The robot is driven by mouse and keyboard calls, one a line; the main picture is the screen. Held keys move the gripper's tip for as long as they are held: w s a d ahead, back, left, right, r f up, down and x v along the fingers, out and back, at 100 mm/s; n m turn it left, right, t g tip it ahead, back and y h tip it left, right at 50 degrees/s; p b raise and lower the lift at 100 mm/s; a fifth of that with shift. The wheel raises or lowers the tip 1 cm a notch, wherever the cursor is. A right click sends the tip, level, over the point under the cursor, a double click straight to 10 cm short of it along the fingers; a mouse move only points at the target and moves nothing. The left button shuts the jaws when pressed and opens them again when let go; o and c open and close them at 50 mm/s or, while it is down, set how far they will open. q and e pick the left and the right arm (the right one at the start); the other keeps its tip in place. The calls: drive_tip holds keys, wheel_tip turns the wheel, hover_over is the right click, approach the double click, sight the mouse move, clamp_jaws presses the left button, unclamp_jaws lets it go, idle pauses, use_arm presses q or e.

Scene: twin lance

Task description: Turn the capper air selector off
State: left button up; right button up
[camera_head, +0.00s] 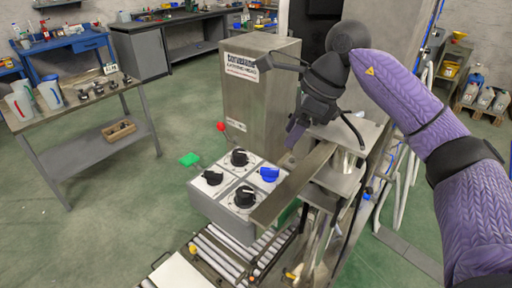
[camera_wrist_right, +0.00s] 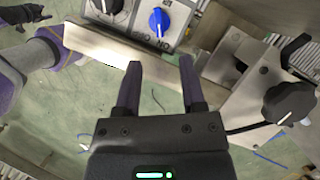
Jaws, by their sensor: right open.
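A grey control box (camera_head: 222,207) carries a blue knob (camera_head: 269,173) and several black knobs (camera_head: 239,157) on white plates. Which one is the capper air selector I cannot read. The blue knob (camera_wrist_right: 159,21) also shows at the top of the right wrist view, with small lettering below it. My right gripper (camera_head: 293,132) is open and empty, beside the box and apart from the knobs. Its two fingers (camera_wrist_right: 160,85) point toward the box, past a metal bar. In the right wrist view, part of my left arm (camera_wrist_right: 22,72) shows; a dark shape there may be its gripper (camera_wrist_right: 20,13).
A flat metal bar (camera_head: 292,186) lies between my right gripper and the box's near side. A tall metal cabinet (camera_head: 255,95) stands behind the box. A roller conveyor (camera_head: 215,258) runs below.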

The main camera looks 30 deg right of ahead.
sight(270, 169)
drive_tip(key=x, duration=0.9)
drive_tip(key=shift+a+f+b, duration=0.1)
drive_tip(key=shift+f+b, duration=0.25)
clamp_jaws()
